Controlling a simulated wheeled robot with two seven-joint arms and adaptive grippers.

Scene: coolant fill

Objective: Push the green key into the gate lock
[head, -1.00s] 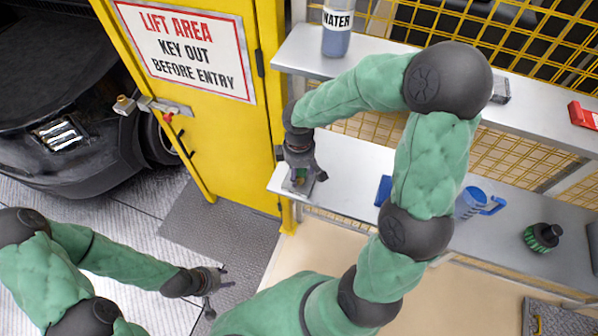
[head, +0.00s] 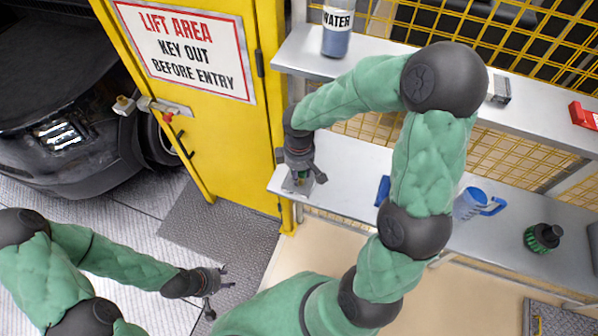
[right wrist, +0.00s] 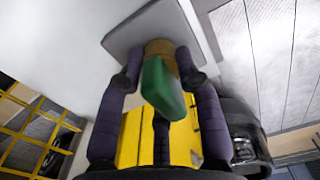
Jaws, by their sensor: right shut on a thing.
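My right gripper (head: 303,178) is low over the left end of the lower shelf. In the right wrist view its fingers (right wrist: 158,82) are closed around the green key (right wrist: 162,88). The key's far end meets a brass-coloured round part (right wrist: 160,48) on a grey plate (right wrist: 122,42); I cannot tell how deep it sits. The plate also shows under the gripper in the head view (head: 290,187). The yellow gate (head: 215,130) carries a grey latch (head: 172,108) with a red piece and a brass part (head: 124,105). My left gripper (head: 218,291) is open and empty above the floor.
A water bottle (head: 337,28) stands on the upper shelf. A blue jug (head: 468,204), a dark green-ribbed cap (head: 543,238) and a blue item (head: 383,190) are on the lower shelf. A red item (head: 584,115) lies at right. A dark car (head: 60,90) is behind the gate.

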